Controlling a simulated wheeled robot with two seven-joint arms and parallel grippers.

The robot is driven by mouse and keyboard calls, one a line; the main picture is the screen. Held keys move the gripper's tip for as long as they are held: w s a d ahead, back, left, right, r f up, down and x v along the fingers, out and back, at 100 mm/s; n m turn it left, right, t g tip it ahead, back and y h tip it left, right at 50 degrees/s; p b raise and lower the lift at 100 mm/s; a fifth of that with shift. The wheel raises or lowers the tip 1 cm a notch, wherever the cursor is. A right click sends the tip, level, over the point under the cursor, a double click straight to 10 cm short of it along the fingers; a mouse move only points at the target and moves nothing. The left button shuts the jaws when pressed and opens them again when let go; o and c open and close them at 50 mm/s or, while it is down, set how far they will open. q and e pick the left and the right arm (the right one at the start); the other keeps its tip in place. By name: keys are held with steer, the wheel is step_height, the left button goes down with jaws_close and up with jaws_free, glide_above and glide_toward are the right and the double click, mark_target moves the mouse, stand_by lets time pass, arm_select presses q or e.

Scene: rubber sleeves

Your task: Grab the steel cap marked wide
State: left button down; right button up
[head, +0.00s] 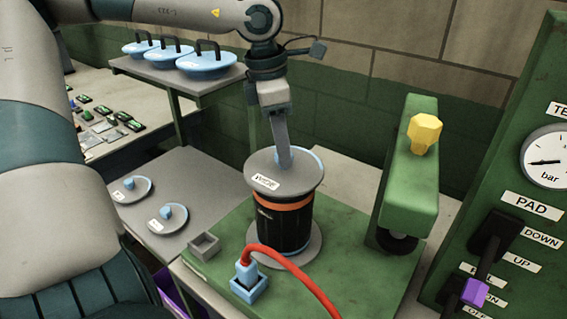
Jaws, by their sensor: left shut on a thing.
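A grey steel cap (305,178) with a small white label sits on top of a black sleeve (284,228) with an orange band. Two smaller steel caps with blue knobs, one farther back (127,194) and one nearer (159,224), lie on the grey table at the left. Their labels are unreadable here. My right gripper is not in view.
The sleeve stands on a round plate (314,246) on a green bench (360,285). A red hose (290,262) runs in front. A green press head (408,190) stands right of it. A gauge panel (545,195) has levers. Blue lids (205,66) sit on a back shelf.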

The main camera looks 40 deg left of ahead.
arm_select(q)
steer(key=shift+r, duration=0.15)
